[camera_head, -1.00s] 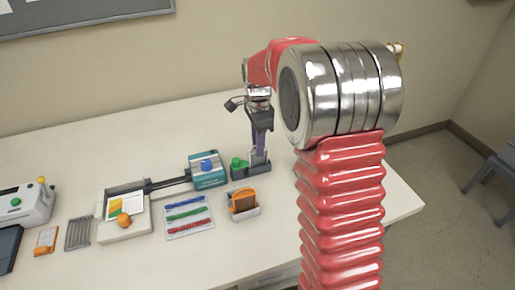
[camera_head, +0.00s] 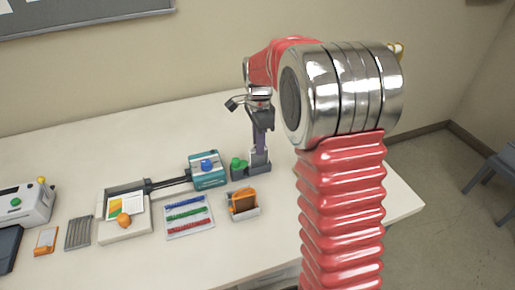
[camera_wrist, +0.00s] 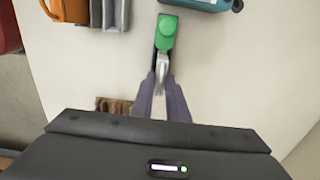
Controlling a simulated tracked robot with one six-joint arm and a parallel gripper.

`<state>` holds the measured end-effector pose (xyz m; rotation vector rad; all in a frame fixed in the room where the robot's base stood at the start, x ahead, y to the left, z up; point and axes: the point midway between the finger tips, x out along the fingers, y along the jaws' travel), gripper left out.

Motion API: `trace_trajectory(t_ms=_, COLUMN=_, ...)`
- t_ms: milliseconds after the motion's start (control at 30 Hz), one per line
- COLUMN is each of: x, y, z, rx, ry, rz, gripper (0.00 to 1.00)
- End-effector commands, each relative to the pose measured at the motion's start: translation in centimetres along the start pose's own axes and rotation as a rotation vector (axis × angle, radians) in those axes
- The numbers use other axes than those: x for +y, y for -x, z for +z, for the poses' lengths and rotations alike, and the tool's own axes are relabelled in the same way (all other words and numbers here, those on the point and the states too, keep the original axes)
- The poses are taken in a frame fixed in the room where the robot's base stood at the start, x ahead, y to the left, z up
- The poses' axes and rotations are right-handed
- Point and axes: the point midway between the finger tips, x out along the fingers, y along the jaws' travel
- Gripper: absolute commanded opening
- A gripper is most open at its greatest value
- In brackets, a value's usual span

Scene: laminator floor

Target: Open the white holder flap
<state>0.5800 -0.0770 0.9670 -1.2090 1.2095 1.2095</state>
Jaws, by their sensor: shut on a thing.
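A small dark stand (camera_head: 238,176) with a green knob (camera_head: 239,164) sits on the table. A pale grey upright piece (camera_head: 259,158) stands at its right end. My gripper (camera_head: 261,147) reaches down onto this piece from above. In the wrist view, my two purple-grey fingers (camera_wrist: 162,98) are closed on a pale silvery piece (camera_wrist: 162,72) just below the green knob (camera_wrist: 167,28). This piece seems to be the white holder flap, but I cannot tell for certain. The fingers hide its lower part.
A teal box (camera_head: 208,170) with a blue knob is left of the stand. An orange item in a pale grey holder (camera_head: 245,214) stands in front. A rack of coloured strips (camera_head: 188,216) lies further left. The back of the table is clear.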

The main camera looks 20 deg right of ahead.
Motion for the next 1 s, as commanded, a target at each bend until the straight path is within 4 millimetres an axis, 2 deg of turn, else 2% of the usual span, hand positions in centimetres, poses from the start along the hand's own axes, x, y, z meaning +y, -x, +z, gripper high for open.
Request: trace_trajectory(t_ms=1000, x=-0.1, y=0.9, z=-1.2, rx=0.003, ry=-0.002, rz=-0.004, gripper=0.03)
